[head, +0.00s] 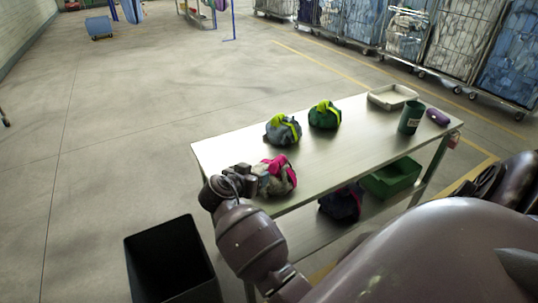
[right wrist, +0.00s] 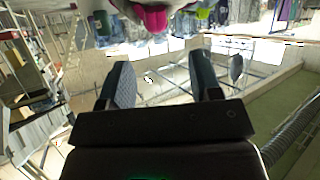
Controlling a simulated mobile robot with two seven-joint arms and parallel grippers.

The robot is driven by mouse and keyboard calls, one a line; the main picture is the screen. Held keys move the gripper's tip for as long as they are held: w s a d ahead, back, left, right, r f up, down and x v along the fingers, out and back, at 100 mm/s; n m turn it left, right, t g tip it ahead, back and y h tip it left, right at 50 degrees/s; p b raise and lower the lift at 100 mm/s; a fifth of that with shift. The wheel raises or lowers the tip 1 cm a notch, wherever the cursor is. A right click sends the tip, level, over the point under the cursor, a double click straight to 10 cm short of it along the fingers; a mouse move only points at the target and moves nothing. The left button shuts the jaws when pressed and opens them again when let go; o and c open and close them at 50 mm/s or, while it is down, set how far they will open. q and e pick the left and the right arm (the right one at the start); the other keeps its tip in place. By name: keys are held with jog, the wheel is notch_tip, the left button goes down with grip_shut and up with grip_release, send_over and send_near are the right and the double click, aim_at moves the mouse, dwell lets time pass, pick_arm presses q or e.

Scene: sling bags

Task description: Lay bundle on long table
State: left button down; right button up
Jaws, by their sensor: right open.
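A grey-beige bundle with a pink strap (head: 284,177) sits at the front edge of the long table (head: 345,150), seemingly resting on its top. Its pink part also shows at the upper edge of the right wrist view (right wrist: 152,17). My right gripper (head: 250,181) is just left of this bundle, its fingers hard to make out in the head view. In the right wrist view its two fingers (right wrist: 161,80) are apart with nothing between them. A grey bundle with a yellow-green strap (head: 282,132) and a green one (head: 324,116) lie further back on the table. My left gripper is not in view.
A white tray (head: 391,97), green cup (head: 411,117) and purple item (head: 437,117) stand at the table's right end. A green crate (head: 392,180) and dark bundle (head: 342,203) are on the lower shelf. A black bin (head: 170,262) stands at front left.

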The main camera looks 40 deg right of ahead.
jog(key=s+f+n+t, duration=0.1)
jog(key=s+f+n+y, duration=0.1)
jog(key=f+n, duration=0.1)
jog(key=s+f+n+t+y, duration=0.1)
jog(key=f, duration=0.1)
jog(key=shift+n+t, duration=0.3)
jog(key=s+a+f+n+t+y, duration=0.2)
jog(key=s+a+f+n+y, duration=0.2)
jog(key=s, duration=0.5)
jog(key=s+a+f+n+t+y, duration=0.3)
jog(key=s+a+f+n+y, duration=0.1)
jog(key=s, duration=0.5)
jog(key=shift+a+f+n+y, duration=0.35)
jog(key=shift+f+n+y, duration=0.5)
jog(key=shift+n+y, duration=0.15)
jog(key=shift+c, duration=1.2)
jog(key=shift+w+a, duration=0.15)
jog(key=shift+c, duration=0.3)
